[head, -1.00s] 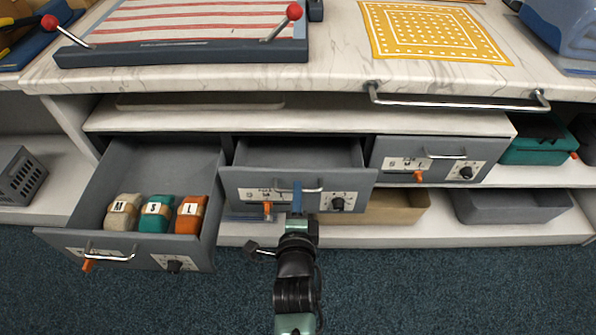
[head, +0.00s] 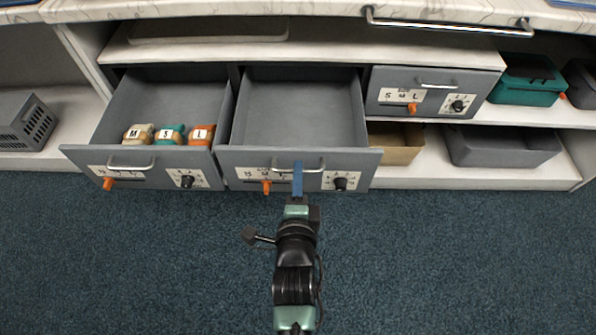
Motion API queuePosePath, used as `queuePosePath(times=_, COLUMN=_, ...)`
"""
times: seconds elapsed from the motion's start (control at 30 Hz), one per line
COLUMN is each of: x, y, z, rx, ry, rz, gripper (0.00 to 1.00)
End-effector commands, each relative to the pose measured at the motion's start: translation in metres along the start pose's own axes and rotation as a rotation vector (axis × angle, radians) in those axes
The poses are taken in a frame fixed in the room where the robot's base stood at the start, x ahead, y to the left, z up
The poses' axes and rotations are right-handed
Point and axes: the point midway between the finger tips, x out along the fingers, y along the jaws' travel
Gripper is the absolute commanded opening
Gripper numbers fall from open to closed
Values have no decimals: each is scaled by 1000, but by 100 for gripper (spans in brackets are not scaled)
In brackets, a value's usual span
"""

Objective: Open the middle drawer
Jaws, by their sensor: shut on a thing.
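The middle drawer (head: 300,107) is pulled well out of the cabinet, and its grey inside looks empty. Its front panel (head: 232,160) carries a bar handle (head: 312,170), an orange lever and a black knob. My gripper (head: 297,178) is at this handle with its blue fingers shut on it. The fingers hide part of the handle.
The left drawer (head: 120,172) is also open and holds several labelled bundles (head: 170,134). The right drawer (head: 432,93) is closed. A tan bin (head: 396,142), a grey bin (head: 500,146) and a teal box (head: 525,82) sit on the shelves. The blue carpet in front is clear.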

Motion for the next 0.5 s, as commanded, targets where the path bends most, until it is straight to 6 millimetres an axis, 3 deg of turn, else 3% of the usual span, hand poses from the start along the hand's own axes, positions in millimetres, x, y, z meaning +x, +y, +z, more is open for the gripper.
queuePosePath(times=0.13, x=0, y=0, z=0, rx=0, ry=0, rz=-1, gripper=0)
queuePosePath(times=0.17, x=0, y=0, z=0, rx=0, ry=0, rz=-1, gripper=17)
queuePosePath(times=0.3, x=0, y=0, z=0, rx=0, ry=0, rz=-1, gripper=42)
queuePosePath(times=0.5, x=0, y=0, z=0, rx=0, ry=0, rz=-1, gripper=43)
